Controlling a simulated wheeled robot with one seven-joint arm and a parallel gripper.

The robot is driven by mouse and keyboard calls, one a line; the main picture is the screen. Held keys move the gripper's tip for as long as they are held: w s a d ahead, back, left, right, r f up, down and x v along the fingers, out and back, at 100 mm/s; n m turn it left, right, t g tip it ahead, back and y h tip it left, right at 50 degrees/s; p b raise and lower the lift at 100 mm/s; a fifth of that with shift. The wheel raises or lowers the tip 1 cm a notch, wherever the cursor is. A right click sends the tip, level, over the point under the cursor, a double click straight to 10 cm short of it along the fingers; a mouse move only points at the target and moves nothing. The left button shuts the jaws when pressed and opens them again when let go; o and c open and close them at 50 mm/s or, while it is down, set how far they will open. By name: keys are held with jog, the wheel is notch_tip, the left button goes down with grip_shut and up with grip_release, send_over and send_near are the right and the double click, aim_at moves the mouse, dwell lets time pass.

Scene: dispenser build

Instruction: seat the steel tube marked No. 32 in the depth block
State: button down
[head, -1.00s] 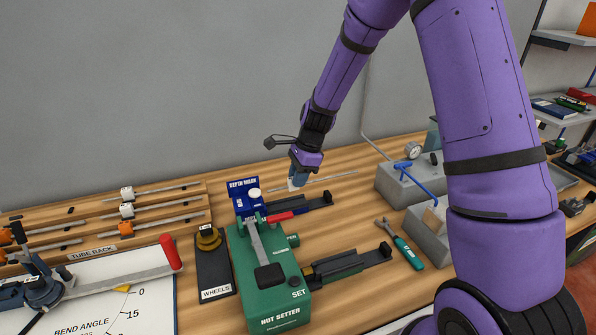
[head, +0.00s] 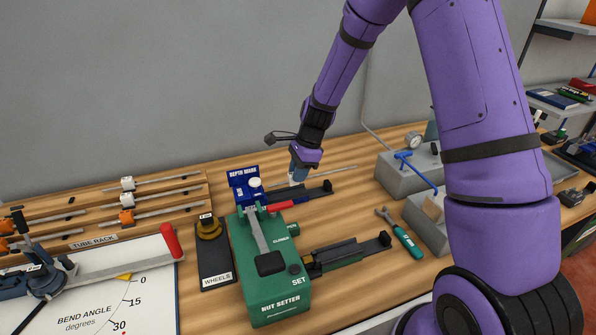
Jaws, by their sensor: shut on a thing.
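My gripper (head: 298,180) is shut on a thin steel tube (head: 335,172), which lies level and sticks out to the right of the jaws. The tube's left end is close to the blue depth block (head: 245,185), lettered "DEPTH MARK". I cannot tell whether that end is inside the block or just beside it. The tube's number tag is too small to read. The block's dark rail (head: 315,190) runs to the right below the tube.
The green nut setter (head: 262,285) stands in front of the block, with a red-tipped lever. The tube rack (head: 60,232) with several tagged tubes is at left. Grey blocks (head: 392,183) with a gauge and blue handle stand at right. A green-handled wrench (head: 406,241) lies on the bench.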

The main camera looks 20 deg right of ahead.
aim_at(281, 184)
jog(key=shift+f, duration=1.55)
dwell(0.8)
jog(key=shift+a, duration=2.55)
jog(key=c, duration=0.6)
grip_release()
jog(key=shift+r, duration=0.15)
jog(key=shift+r, duration=3.35)
